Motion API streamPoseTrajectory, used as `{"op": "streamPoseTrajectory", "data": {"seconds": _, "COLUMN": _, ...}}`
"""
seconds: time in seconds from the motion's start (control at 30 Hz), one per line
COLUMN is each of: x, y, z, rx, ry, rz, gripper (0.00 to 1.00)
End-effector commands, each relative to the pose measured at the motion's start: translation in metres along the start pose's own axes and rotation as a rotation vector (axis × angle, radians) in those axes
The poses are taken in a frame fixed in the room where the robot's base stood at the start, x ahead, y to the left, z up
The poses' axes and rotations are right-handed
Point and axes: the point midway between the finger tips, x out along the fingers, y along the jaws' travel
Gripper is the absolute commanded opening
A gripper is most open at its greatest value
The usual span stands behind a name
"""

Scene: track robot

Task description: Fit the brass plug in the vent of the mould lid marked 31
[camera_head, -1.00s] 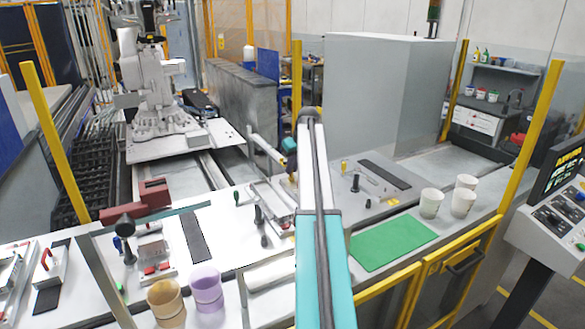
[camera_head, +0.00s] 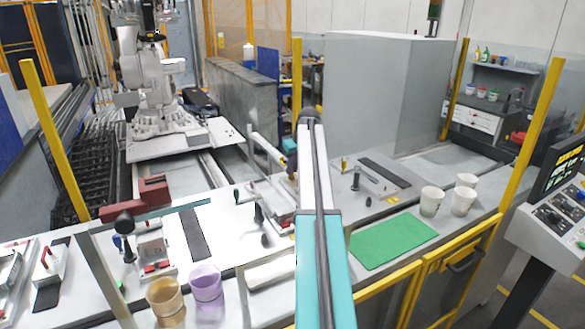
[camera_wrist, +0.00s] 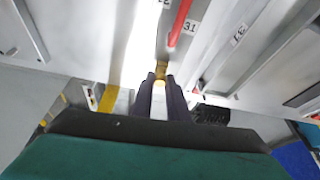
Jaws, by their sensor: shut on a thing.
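In the wrist view my gripper (camera_wrist: 160,84) is shut on the brass plug (camera_wrist: 161,71), a small yellow metal piece held between the dark fingertips. Just beyond it is a pale metal surface with a label reading 31 (camera_wrist: 190,26) beside a red bar-shaped handle (camera_wrist: 180,20). The plug appears close to this surface; I cannot tell whether it touches. The vent cannot be made out.
A second tilted label (camera_wrist: 239,34) is on the right in the wrist view. The head view shows a green mat (camera_head: 392,240), white cups (camera_head: 431,201), a purple cup (camera_head: 206,282), a tan cup (camera_head: 165,297) and a dark red block (camera_head: 123,211). Yellow posts edge the bench.

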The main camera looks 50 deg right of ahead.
Motion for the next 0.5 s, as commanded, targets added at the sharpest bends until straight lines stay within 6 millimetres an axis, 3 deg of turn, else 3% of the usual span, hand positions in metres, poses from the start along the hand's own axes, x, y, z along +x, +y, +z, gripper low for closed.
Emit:
{"op": "streamPoseTrajectory", "data": {"seconds": 0.17, "x": -0.0004, "y": 0.0001, "z": -0.0002, "rx": 0.000, "ry": 0.000, "rz": 0.000, "gripper": 0.00}}
{"op": "streamPoseTrajectory", "data": {"seconds": 0.2, "x": -0.0004, "y": 0.0001, "z": -0.0002, "rx": 0.000, "ry": 0.000, "rz": 0.000, "gripper": 0.21}}
{"op": "streamPoseTrajectory", "data": {"seconds": 0.3, "x": -0.0004, "y": 0.0001, "z": -0.0002, "rx": 0.000, "ry": 0.000, "rz": 0.000, "gripper": 0.36}}
{"op": "streamPoseTrajectory", "data": {"seconds": 0.5, "x": -0.0005, "y": 0.0002, "z": -0.0002, "rx": 0.000, "ry": 0.000, "rz": 0.000, "gripper": 0.36}}
